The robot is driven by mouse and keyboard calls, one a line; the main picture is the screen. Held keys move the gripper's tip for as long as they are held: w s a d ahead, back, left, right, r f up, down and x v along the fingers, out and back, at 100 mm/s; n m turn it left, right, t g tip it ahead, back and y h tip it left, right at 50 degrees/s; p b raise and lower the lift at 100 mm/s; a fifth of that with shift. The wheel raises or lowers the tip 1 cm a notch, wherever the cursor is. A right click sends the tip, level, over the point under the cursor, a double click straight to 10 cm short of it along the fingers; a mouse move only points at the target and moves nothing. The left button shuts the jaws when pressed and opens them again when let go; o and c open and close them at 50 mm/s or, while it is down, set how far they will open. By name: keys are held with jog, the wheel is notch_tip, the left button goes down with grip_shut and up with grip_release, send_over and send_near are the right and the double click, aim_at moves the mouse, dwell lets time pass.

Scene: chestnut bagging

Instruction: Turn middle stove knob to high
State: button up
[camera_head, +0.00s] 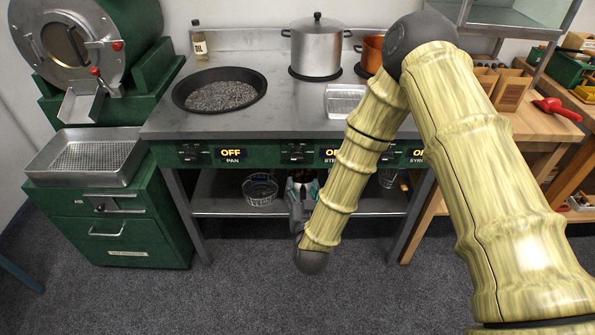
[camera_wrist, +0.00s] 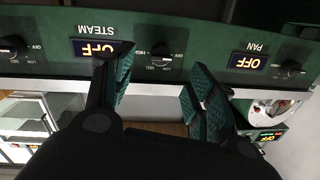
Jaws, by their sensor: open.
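The middle stove knob (camera_wrist: 161,54) is a small dark knob on the green front panel, next to the STEAM display (camera_wrist: 100,48), which reads OFF. It also shows in the head view (camera_head: 297,153), left of the arm. My gripper (camera_wrist: 160,76) is open and empty in the wrist view, its two dark green padded fingers spread on either side of the middle knob. I see no contact with the knob. The wrist picture is upside down.
The PAN knob (camera_wrist: 291,68) and its OFF display (camera_wrist: 247,62) lie to the right in the wrist view, another knob (camera_wrist: 12,47) to the left. The stove top (camera_head: 290,112) carries a pan (camera_head: 219,90) and a steel pot (camera_head: 316,48). A shelf (camera_head: 225,207) lies below.

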aim_at(297, 159)
jog(key=shift+t, duration=0.3)
jog(key=w, duration=0.3)
jog(key=w+a, duration=0.1)
jog(key=w, duration=0.3)
jog(key=w+r+p, duration=0.1)
jog(key=w, duration=0.3)
jog(key=shift+w+a, duration=0.15)
jog(key=shift+w, duration=0.05)
jog(key=c, duration=1)
